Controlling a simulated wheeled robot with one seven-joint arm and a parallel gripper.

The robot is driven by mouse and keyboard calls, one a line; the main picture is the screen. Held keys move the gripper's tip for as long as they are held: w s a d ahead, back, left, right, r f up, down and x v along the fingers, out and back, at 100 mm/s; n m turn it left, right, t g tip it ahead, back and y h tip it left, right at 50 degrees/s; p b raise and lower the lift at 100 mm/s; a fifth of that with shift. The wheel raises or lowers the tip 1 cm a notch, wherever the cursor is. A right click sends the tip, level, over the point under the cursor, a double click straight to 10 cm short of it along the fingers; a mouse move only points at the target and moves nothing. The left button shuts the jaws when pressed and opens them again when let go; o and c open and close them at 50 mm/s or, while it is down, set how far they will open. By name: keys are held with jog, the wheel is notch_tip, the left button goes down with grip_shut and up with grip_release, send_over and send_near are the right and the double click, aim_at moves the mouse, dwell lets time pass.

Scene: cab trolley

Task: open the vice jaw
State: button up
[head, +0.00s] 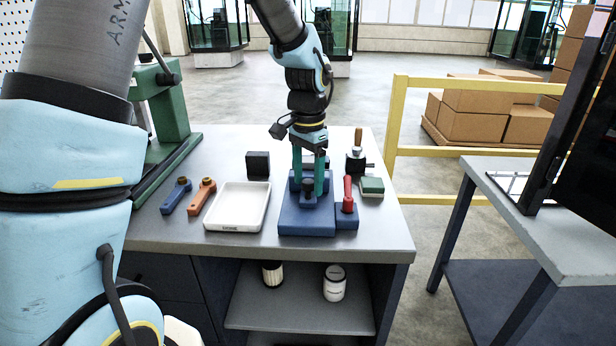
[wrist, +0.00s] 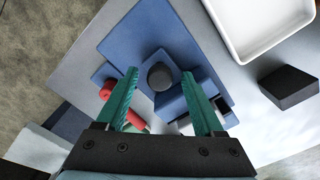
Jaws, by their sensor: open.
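The vice is a blue block assembly on a flat blue base (head: 306,223) on the workbench, and its base also shows in the wrist view (wrist: 128,42). A round dark knob (wrist: 160,76) stands up from it. My gripper (head: 308,190) points down over the vice with its green fingers apart. In the wrist view, the fingertips of my gripper (wrist: 160,73) lie on either side of the knob. I cannot tell whether either finger touches it. The fingers partly hide the blue jaw blocks behind the knob.
A red-handled piece on a blue block (head: 347,217) stands close right of the vice. A white tray (head: 237,226) lies left, beside orange (head: 201,197) and blue (head: 176,196) tools. A black block (head: 258,164) and a green-topped box (head: 371,187) stand nearby.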

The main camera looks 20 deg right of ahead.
jog(key=shift+c, duration=0.3)
grip_shut()
dwell(1.1)
